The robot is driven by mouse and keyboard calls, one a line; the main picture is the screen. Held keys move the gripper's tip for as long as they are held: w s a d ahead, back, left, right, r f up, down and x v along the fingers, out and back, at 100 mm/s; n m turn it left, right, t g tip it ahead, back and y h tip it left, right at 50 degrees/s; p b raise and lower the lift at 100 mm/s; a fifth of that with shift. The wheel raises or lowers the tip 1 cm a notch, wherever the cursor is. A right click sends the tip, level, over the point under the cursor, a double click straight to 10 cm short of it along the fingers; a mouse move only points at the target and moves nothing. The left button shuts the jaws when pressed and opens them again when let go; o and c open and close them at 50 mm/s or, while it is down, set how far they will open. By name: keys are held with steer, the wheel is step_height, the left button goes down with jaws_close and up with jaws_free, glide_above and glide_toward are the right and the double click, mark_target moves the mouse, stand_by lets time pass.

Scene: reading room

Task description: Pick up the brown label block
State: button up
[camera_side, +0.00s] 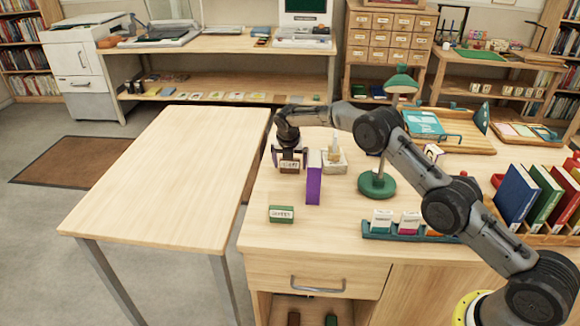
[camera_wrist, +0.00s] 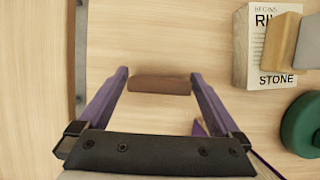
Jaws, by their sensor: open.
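The brown label block (camera_side: 289,164) stands on the desk near its left edge, with a pale label on its front. In the wrist view the brown block (camera_wrist: 160,84) lies across the gap between my fingertips. My gripper (camera_side: 290,158) points down over it, open, with one finger at each end of the block. The gripper also shows in the wrist view (camera_wrist: 160,76). I cannot tell whether either finger touches the block. A green label block (camera_side: 281,214) stands nearer the front of the desk.
A purple upright book (camera_side: 314,178) stands close to the right of my gripper. A white lettered block (camera_wrist: 257,55) and the green lamp base (camera_side: 377,184) are farther right. A bare table (camera_side: 165,180) stands left, across a narrow gap.

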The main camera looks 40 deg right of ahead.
steer(key=c, duration=1.2)
steer(key=shift+o, duration=0.2)
